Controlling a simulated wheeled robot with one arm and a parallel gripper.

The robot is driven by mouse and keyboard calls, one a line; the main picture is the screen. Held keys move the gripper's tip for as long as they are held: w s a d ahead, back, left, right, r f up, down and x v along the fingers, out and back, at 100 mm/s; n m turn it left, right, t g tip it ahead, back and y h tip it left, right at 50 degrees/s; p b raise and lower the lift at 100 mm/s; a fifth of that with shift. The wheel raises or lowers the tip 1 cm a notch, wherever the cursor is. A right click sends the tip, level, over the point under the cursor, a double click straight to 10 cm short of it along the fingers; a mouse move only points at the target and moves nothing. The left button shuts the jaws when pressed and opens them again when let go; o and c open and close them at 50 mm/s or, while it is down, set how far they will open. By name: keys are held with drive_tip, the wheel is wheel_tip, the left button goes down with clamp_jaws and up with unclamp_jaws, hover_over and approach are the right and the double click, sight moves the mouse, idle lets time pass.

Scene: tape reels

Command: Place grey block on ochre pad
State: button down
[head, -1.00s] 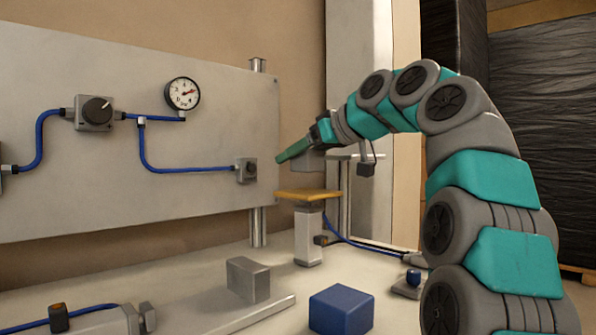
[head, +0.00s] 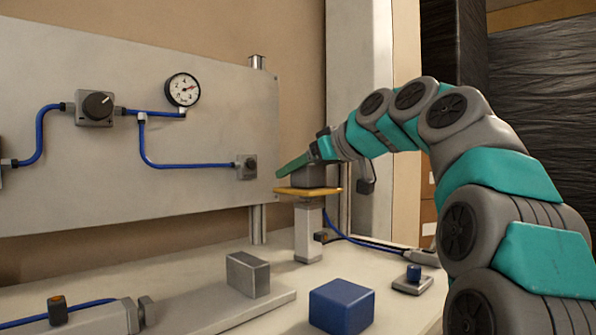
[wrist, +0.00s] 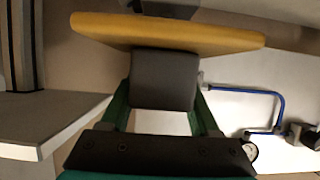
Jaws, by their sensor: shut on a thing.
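The grey block (head: 314,176) is held in my gripper (head: 296,165) right at the top of the ochre pad (head: 300,191). In the head view its underside meets the pad's surface with no clear gap. In the wrist view the grey block (wrist: 163,80) sits between the two green fingers of my gripper (wrist: 163,98), shut on it. The ochre pad (wrist: 215,40) lies against the block's far edge there and reaches past it on both sides. Whether the block's weight rests on the pad I cannot tell.
The pad tops a grey post (head: 308,235) on the bench. Another grey block (head: 248,275) and a blue cube (head: 341,306) stand in front. A panel (head: 215,105) with a gauge (head: 183,89) and blue hoses rises behind, close to the gripper's left.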

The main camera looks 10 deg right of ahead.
drive_tip(key=shift+c, duration=0.6)
unclamp_jaws()
drive_tip(key=shift+f, duration=0.1)
drive_tip(key=shift+r+p, duration=0.25)
drive_tip(key=shift+p, duration=0.05)
drive_tip(key=v, duration=1.2)
drive_tip(key=shift+f, duration=0.15)
